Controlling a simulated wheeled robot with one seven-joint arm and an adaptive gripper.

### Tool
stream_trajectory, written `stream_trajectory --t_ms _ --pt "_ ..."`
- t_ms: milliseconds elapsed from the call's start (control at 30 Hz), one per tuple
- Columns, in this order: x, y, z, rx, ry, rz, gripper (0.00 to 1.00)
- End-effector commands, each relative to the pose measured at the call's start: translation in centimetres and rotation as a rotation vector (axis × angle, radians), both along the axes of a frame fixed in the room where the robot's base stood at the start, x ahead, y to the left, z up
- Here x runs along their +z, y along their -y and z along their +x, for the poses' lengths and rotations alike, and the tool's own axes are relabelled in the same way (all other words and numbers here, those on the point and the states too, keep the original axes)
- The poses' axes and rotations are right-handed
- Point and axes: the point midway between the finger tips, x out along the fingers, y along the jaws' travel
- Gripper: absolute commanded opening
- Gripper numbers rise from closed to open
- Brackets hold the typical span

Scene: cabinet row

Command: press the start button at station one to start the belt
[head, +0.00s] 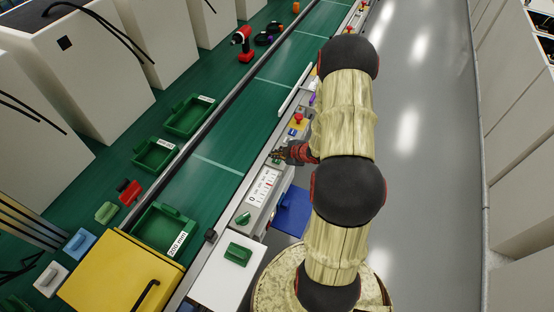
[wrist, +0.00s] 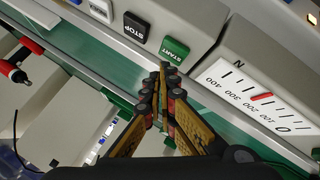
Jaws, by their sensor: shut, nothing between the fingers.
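The green start button (wrist: 175,50) sits on the light grey control panel in the wrist view, with white START lettering. A black STOP button (wrist: 137,27) is beside it to the left. My gripper (wrist: 166,70) is shut and empty, its fingertips just below the start button's edge in the picture. I cannot tell whether they touch it. In the head view my gripper (head: 281,154) is over the panel at the belt's right edge, and the start button cannot be made out there. The green belt (head: 232,135) runs alongside the panel.
A scale plate with a red pointer (wrist: 262,97) is right of the start button. In the head view, a red mushroom button (head: 297,118) lies beyond my gripper and a green knob (head: 243,218) nearer. The grey floor (head: 430,150) at right is clear.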

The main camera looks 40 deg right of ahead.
Motion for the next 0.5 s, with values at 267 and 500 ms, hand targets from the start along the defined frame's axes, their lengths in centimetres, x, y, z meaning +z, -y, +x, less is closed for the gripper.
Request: stream_trajectory --t_ms 267,500 --pt "2.4 0.0 0.0 0.000 0.001 -0.001 0.00" --pt "4.5 0.0 0.0 -0.001 0.001 0.000 0.00"
